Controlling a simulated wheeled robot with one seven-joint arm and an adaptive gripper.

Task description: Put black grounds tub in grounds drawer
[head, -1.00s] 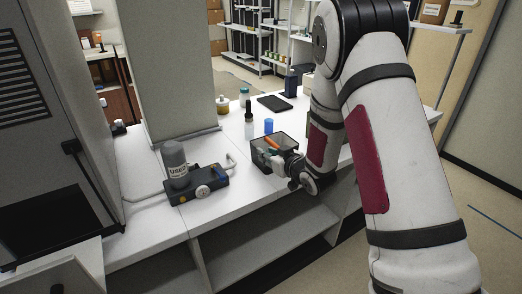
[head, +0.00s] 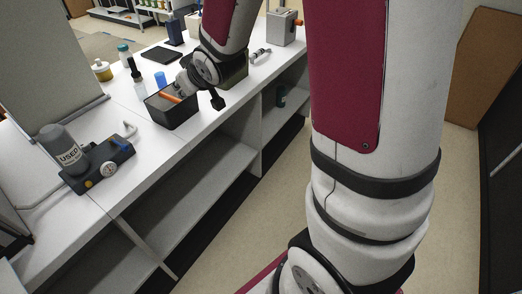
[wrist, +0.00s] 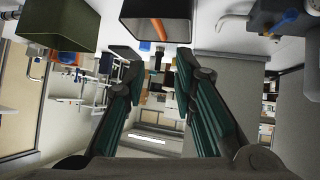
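A black open-topped tub (head: 172,117) stands upright on the white counter with an orange-handled item inside. It also shows at the top of the wrist view (wrist: 150,15), which looks upside down. My gripper (wrist: 158,72) is open, with its green-padded fingers apart and nothing between them. In the head view my gripper is at the tub's right side, close to its rim; whether it touches cannot be told. I cannot pick out a grounds drawer in these frames.
A grey canister marked USED (head: 62,146) sits on a dark device (head: 98,164) at left. An olive box (head: 236,72) stands right of the tub, partly behind my arm. A blue cup (head: 160,78) and bottle (head: 137,78) are behind it. Open shelves (head: 190,185) lie below.

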